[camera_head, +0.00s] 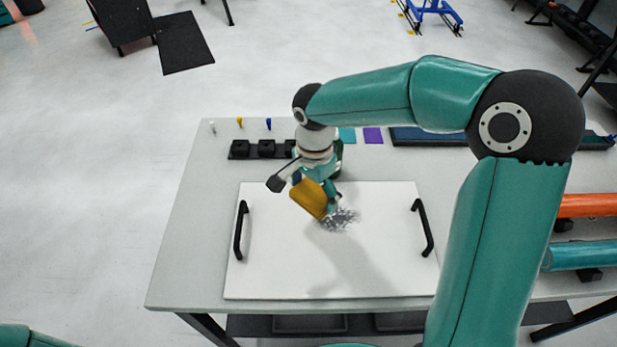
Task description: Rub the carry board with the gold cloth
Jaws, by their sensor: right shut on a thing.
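The carry board (290,270) is a white panel lying flat on the table, with a black handle (240,230) at its left side and another (422,228) at its right. My right gripper (312,196) is over the upper middle of the board, shut on the gold cloth (308,199). The cloth is tilted and low over the board; I cannot tell whether it touches. A grey speckled patch (340,219) shows on the board beside the cloth. The gripper hides part of the cloth. My left gripper is not in view.
The grey table (185,250) has a black holder (266,150) at its back, with small white, yellow and blue items behind it. Teal (347,135) and purple (373,135) squares lie at the back. Orange (588,205) and teal (582,254) rolls are at the right. The table's left strip is clear.

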